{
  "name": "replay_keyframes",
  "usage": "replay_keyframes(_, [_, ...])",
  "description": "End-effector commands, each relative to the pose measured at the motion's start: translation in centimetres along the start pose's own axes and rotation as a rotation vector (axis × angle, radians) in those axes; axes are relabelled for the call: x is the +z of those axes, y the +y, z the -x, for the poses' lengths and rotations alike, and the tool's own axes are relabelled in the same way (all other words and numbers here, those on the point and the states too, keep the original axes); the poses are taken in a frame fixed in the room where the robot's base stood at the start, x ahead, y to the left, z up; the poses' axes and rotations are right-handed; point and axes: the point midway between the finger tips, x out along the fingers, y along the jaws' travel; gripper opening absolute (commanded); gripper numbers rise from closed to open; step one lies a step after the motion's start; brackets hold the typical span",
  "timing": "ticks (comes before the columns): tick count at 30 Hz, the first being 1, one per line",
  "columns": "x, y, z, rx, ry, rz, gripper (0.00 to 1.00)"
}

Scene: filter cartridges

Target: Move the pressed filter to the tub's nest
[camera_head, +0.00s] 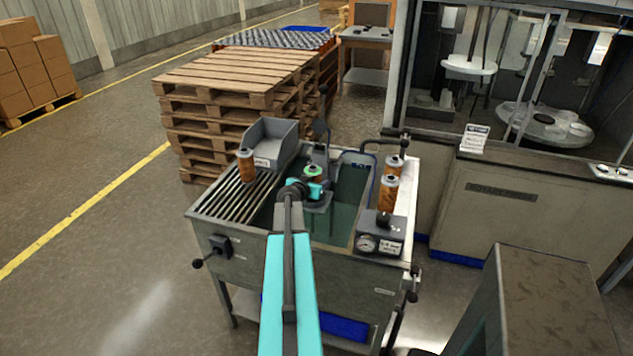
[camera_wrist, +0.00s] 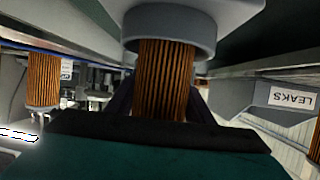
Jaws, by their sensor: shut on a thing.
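In the wrist view the filter (camera_wrist: 166,82) has one end inside a grey round cup (camera_wrist: 170,32). My gripper (camera_head: 314,190) is shut on the filter, with dark fingers on either side of it. The tub (camera_head: 338,228) holds dark green liquid and lies to the right of and in front of the press. I cannot make out its nest. My gripper hides part of the press base.
Left of the tub is a slatted rack (camera_head: 237,198) with another filter (camera_head: 246,166) and a grey bin (camera_head: 270,142), labelled LEAKS in the wrist view. Two filters (camera_head: 388,192) stand at the right beside a hose. A gauge box (camera_head: 380,236) sits front right.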

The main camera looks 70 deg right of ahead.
Motion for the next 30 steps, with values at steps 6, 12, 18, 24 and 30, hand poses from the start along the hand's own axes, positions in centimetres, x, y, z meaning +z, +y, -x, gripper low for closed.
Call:
replay_keyframes(6, [0.09, 0.00, -0.04, 0.000, 0.000, 0.000, 0.23])
replay_keyframes(12, [0.32, 0.00, -0.12, 0.000, 0.000, -0.001, 0.23])
replay_keyframes(18, [0.50, 0.00, -0.20, 0.000, 0.000, -0.001, 0.23])
replay_keyframes(24, [0.68, 0.00, -0.27, 0.000, 0.000, -0.001, 0.23])
replay_keyframes(30, [0.63, 0.01, -0.24, 0.000, -0.001, -0.001, 0.66])
